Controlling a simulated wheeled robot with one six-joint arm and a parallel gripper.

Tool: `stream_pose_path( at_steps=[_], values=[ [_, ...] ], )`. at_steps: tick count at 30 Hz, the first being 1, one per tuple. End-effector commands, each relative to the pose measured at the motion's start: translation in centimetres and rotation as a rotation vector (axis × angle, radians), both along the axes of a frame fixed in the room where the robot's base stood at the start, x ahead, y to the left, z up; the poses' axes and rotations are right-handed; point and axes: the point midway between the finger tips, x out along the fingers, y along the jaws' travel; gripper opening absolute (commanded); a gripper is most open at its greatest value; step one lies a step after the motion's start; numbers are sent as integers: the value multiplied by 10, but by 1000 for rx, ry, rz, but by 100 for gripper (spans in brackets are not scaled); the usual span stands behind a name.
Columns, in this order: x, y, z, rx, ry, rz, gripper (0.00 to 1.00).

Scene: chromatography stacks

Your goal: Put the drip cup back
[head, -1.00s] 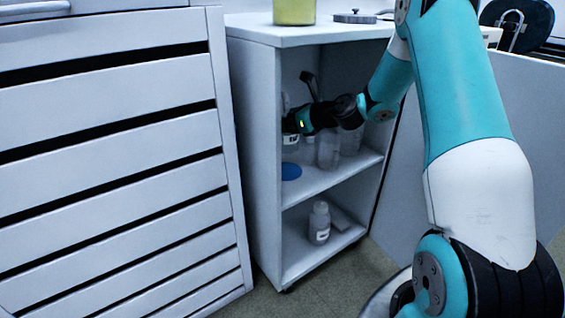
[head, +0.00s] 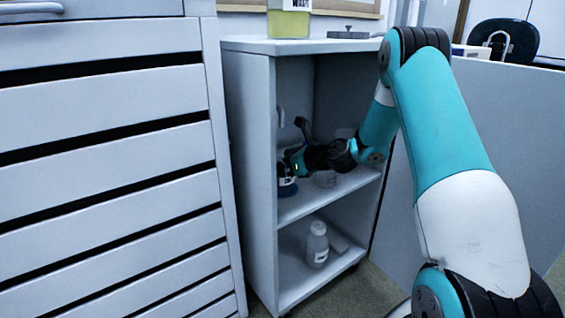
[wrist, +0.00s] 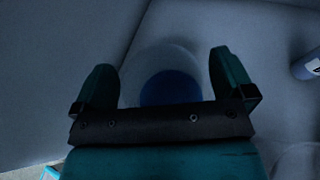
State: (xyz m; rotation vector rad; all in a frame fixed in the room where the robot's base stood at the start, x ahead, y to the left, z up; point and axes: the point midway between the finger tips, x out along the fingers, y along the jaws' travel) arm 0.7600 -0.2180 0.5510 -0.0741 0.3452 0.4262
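The drip cup (head: 287,181) is a small pale cup with a dark-marked label, low on the upper shelf inside the open cabinet. In the wrist view the cup (wrist: 168,62) is a faint, see-through round shape with a dark blue disc showing in its middle. My gripper (head: 296,162) reaches into the cabinet from the right, at the cup's upper part. In the wrist view its two fingers (wrist: 164,82) stand on either side of the cup, close against it. A blue round pad (head: 288,192) shows under the cup; I cannot tell whether they touch.
The cabinet's left wall (head: 250,170) is close beside the cup. A clear vessel (head: 325,178) stands on the same shelf, right of my gripper. A white bottle (head: 317,245) stands on the lower shelf. A yellow-green container (head: 289,20) is on top.

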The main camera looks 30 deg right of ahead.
Motion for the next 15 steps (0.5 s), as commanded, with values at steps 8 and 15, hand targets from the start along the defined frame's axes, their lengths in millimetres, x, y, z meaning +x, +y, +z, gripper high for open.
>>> stream_pose_path(
  at_steps=[8, 15],
  values=[
    [-2, -1, 4, 0, 1, 0, 100],
    [-39, -19, 22, 2, 3, -5, 100]
  ],
)
